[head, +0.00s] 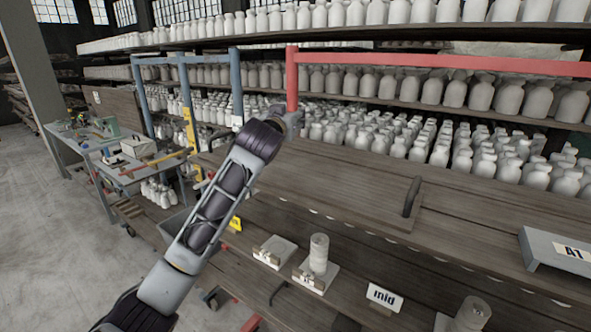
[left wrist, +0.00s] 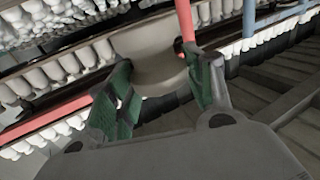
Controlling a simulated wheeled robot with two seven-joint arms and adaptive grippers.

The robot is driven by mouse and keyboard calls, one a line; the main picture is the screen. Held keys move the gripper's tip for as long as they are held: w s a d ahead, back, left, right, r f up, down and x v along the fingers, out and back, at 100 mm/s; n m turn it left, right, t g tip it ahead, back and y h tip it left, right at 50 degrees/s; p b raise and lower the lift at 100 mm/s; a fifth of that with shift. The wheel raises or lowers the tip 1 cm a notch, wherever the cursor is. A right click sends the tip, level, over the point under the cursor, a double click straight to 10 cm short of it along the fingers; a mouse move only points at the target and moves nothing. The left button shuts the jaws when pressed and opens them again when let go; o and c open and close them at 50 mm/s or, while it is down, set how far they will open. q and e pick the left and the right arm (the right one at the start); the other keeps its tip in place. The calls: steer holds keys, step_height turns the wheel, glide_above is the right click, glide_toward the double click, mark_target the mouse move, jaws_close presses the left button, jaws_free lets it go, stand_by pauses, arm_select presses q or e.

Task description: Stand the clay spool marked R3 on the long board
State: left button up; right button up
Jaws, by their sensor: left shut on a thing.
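My left gripper (head: 290,122) is at the end of the arm reaching in over the wooden bench top, in front of the bottle shelves. In the left wrist view its green-padded fingers (left wrist: 165,92) are shut on a pale, round clay spool (left wrist: 150,60), held off the bench. No R3 mark can be read on it, and in the head view I cannot make it out at the gripper. A wide plank surface (head: 350,182) with a dark handle runs along the bench; I cannot tell whether it is the long board. My right gripper is not in view.
A translucent cylinder (head: 319,250) stands on a white plate, with an emptier plate (head: 275,252) beside it. A grey stand marked A1 (head: 545,250) is at right. A red frame (head: 400,58) and crowded bottles lie behind.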

arm_select(q)
steer(key=shift+w+f, duration=0.15)
steer(key=shift+f, duration=0.4)
steer(key=shift+w+f, duration=0.15)
steer(key=shift+f, duration=0.35)
steer(key=shift+w+a+f+y, duration=0.1)
steer(key=shift+f+y, duration=0.2)
steer(key=shift+f, duration=0.1)
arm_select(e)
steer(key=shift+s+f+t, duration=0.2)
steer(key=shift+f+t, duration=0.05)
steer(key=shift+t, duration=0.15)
arm_select(q)
glide_above(289, 175)
steer(key=shift+f+p, duration=0.4)
steer(key=shift+f, duration=2.75)
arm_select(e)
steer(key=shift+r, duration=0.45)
arm_select(q)
steer(key=shift+f+p, duration=0.3)
steer(key=shift+f, duration=1.6)
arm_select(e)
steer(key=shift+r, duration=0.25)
